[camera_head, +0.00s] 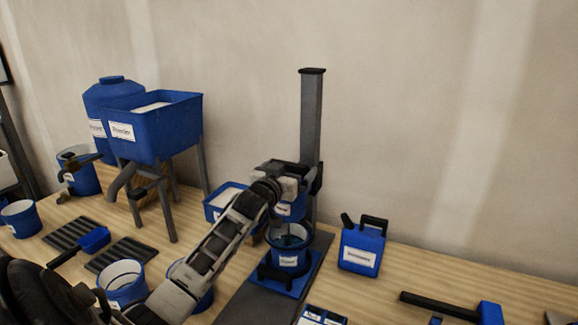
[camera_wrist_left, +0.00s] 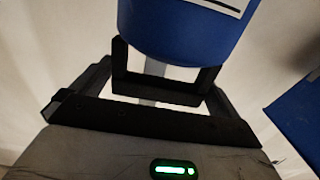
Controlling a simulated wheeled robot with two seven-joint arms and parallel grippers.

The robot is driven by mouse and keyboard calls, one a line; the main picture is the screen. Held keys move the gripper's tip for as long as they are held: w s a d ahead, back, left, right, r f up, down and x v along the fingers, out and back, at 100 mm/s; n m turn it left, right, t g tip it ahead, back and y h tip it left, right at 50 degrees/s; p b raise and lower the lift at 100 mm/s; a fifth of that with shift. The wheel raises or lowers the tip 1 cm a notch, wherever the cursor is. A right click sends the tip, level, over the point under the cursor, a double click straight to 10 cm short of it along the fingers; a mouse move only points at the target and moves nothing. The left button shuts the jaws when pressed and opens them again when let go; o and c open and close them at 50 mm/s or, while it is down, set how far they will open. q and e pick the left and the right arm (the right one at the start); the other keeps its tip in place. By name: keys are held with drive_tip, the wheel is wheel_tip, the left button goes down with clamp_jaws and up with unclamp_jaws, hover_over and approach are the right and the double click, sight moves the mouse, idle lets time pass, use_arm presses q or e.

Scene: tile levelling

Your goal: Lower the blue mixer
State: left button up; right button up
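The blue mixer (camera_head: 291,209) hangs on a dark upright column (camera_head: 311,120), partly hidden by my left gripper. Its stirring end reaches down into a blue bucket (camera_head: 289,260) on the stand's base. My left gripper (camera_head: 290,180) is at the mixer's upper part, in front of the column. In the left wrist view the rounded blue mixer body (camera_wrist_left: 180,32) fills the top, just beyond the dark fingers of my left gripper (camera_wrist_left: 165,85). The fingers stand apart around a dark bar; whether they clamp it is unclear. My right gripper is not in view.
A blue hopper (camera_head: 165,130) on grey legs and a blue tank (camera_head: 105,95) stand at the left. A blue canister (camera_head: 362,247) is right of the mixer, and a mallet (camera_head: 488,313) lies at the front right. Several buckets stand at the left. The wall is close behind.

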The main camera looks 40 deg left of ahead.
use_arm(q)
drive_tip(key=shift+s+r, duration=0.1)
drive_tip(key=shift+r, duration=0.05)
drive_tip(key=v, duration=1.5)
drive_tip(key=shift+s, duration=0.4)
